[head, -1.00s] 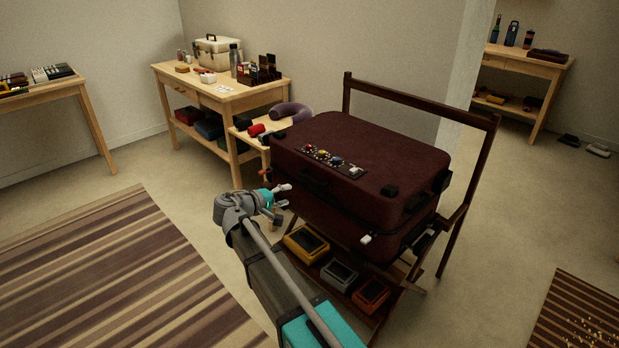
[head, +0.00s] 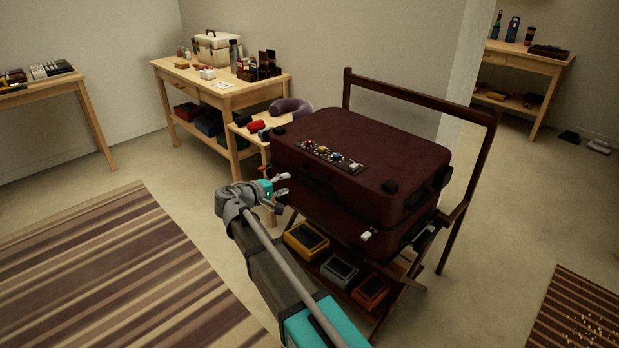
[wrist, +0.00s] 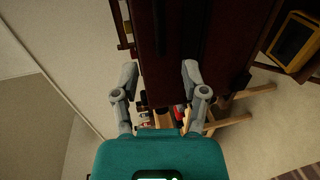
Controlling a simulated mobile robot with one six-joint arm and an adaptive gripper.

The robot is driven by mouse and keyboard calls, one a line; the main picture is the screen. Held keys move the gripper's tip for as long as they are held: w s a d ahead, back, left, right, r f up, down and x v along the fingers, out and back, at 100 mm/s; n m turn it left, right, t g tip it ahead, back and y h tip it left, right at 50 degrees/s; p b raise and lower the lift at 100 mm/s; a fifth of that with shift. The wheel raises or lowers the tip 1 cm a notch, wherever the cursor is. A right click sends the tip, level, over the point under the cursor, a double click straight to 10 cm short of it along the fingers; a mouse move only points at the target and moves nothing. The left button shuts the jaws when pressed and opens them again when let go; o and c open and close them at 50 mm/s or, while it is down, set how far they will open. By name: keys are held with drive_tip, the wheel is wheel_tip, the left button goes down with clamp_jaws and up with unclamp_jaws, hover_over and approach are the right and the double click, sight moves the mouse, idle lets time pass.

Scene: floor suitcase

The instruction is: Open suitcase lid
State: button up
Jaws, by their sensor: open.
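The dark maroon suitcase (head: 360,155) lies flat and closed on a wooden folding rack. A strip with coloured dials (head: 331,155) sits on its lid. The suitcase's side also fills the upper middle of the wrist view (wrist: 205,40). My gripper (head: 286,185) is at the suitcase's left front corner, low beside its side. In the wrist view my gripper (wrist: 158,72) is open, with its two fingers apart and the suitcase's edge ahead of and between them. Nothing is held. I cannot tell whether a finger touches the suitcase.
The rack's tall back rail (head: 420,102) rises behind the suitcase. A yellow box (head: 305,240), a grey box (head: 339,270) and an orange box (head: 370,291) sit on its lower shelf. A wooden table (head: 220,90) stands behind left. Open floor lies left, with a striped rug (head: 110,275).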

sight(308, 176)
drive_tip(key=b+x, duration=0.2)
drive_tip(key=x, duration=0.9)
clamp_jaws()
